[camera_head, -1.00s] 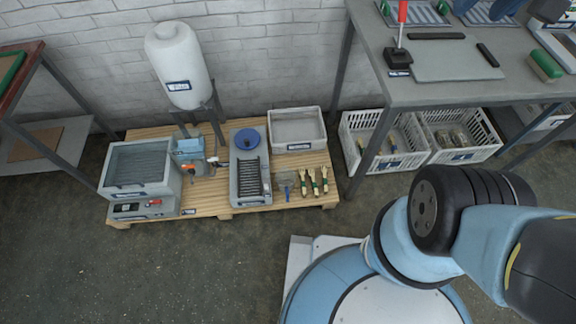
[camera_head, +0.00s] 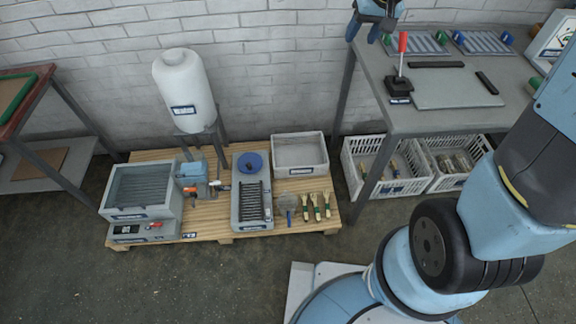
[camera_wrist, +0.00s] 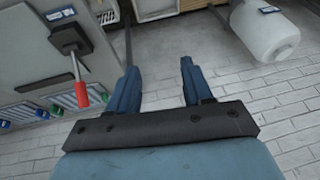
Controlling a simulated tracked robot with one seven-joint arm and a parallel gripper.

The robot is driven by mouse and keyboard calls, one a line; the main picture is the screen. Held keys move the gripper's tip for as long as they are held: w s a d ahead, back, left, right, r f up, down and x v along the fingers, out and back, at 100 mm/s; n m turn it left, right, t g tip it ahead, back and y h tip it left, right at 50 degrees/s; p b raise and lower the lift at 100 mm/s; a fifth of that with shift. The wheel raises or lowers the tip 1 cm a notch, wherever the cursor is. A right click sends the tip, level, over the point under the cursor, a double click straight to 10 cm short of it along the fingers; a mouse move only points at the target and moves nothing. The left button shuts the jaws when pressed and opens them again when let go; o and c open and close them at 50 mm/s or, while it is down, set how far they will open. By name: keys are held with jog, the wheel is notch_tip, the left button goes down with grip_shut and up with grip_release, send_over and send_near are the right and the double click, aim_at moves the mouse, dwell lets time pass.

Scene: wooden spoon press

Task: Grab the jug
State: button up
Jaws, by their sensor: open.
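A small light-blue container (camera_head: 190,170), which looks like the jug, stands on the wooden pallet (camera_head: 212,208) below the white tank; its handle is too small to make out. My gripper (camera_head: 370,32) is at the top of the head view, above the back left corner of the grey workbench and well away from the container. In the wrist view my gripper (camera_wrist: 158,72) has its two blue fingers spread with nothing between them. I cannot make out the container in the wrist view.
The white tank (camera_head: 186,90) on its stand rises behind the container. A grey box (camera_head: 140,188) is left of it, a grey unit with a blue disc (camera_head: 250,163) right. The workbench (camera_head: 440,116) carries a red-handled lever (camera_head: 402,48); crates (camera_head: 384,168) sit below.

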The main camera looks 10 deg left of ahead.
jog(key=w+a+f+n+g, duration=0.1)
jog(key=w+a+f, duration=0.3)
jog(key=f, duration=0.5)
jog(key=w+a+f, duration=0.3)
jog(key=a+f, duration=0.3)
jog(key=f, duration=0.4)
jog(key=s+a+f+g, duration=0.1)
jog(key=a+f, duration=0.2)
jog(key=f, duration=0.7)
jog(key=s+a+f, duration=0.1)
jog(key=a+f, duration=0.3)
jog(key=f, duration=0.5)
jog(key=n+g+h, duration=0.1)
jog(key=g+h, duration=0.1)
send_over(289, 220)
notch_tip(289, 220, down, 36)
jog(key=f, duration=0.7)
jog(key=shift+s+a+f, duration=0.2)
jog(key=shift+s+f, duration=0.1)
jog(key=shift+f, duration=0.05)
jog(key=shift+w+d+f, duration=0.15)
jog(key=shift+f, duration=0.8)
jog(key=shift+w+d+f, duration=0.15)
jog(key=shift+f, duration=1.55)
jog(key=shift+c, duration=0.3)
